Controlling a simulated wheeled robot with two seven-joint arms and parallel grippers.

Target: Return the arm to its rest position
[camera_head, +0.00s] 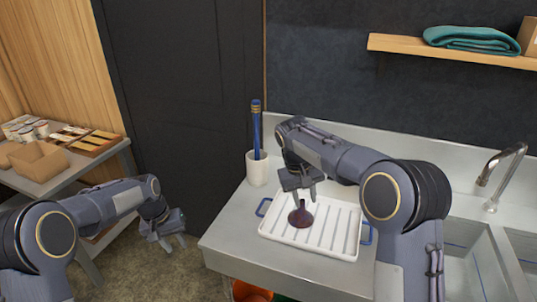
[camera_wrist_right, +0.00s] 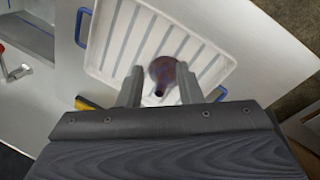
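My right gripper (camera_head: 306,197) is over the white ribbed tray (camera_head: 342,248) on the counter. In the right wrist view its two fingers (camera_wrist_right: 160,88) are apart with nothing gripped between them. A dark reddish-brown round object with a narrow neck (camera_head: 300,217) rests on the tray just below the fingers; it also shows in the right wrist view (camera_wrist_right: 165,72). My left gripper (camera_head: 174,243) hangs over the floor left of the counter, its fingers apart and empty.
A white cup (camera_head: 257,169) with blue, yellow-banded handles stands behind the tray. A sink (camera_head: 468,262) and tap (camera_head: 503,172) are to the right. A shelf (camera_head: 455,50) holds a folded teal cloth (camera_head: 472,39). A side table at left carries a cardboard box (camera_head: 38,161). An orange bucket (camera_head: 252,292) is below the counter.

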